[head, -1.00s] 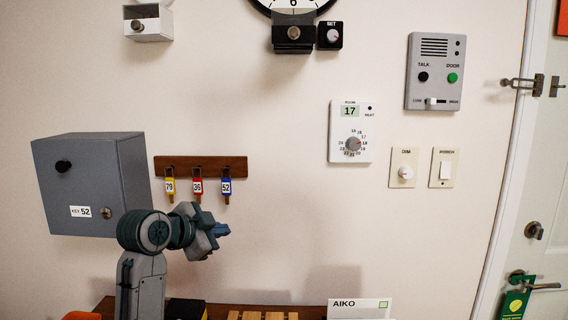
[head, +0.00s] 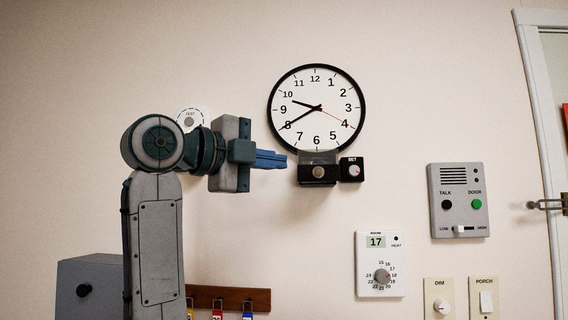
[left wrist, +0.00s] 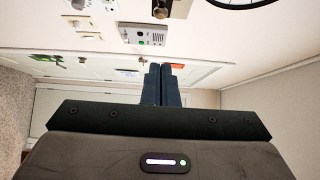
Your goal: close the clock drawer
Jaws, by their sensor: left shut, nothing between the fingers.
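The clock drawer (head: 305,175) is a small black box front with a round brown knob (head: 318,172), just below the wall clock (head: 316,72). A greyish strip shows above its front, and the drawer appears to stand out from the wall. In the left wrist view the dark drawer (left wrist: 180,8) and its knob are at the top edge, partly cut off. My left gripper (head: 285,160) is shut and empty. In the head view its blue fingertips lie just left of the drawer; I cannot tell whether they touch it. My right gripper is not in view.
A black SET dial box (head: 351,170) sits directly right of the drawer. A grey intercom (head: 459,218) and white thermostat (head: 380,250) are lower right. A grey key cabinet (head: 88,285) and a key rack (head: 230,297) are below.

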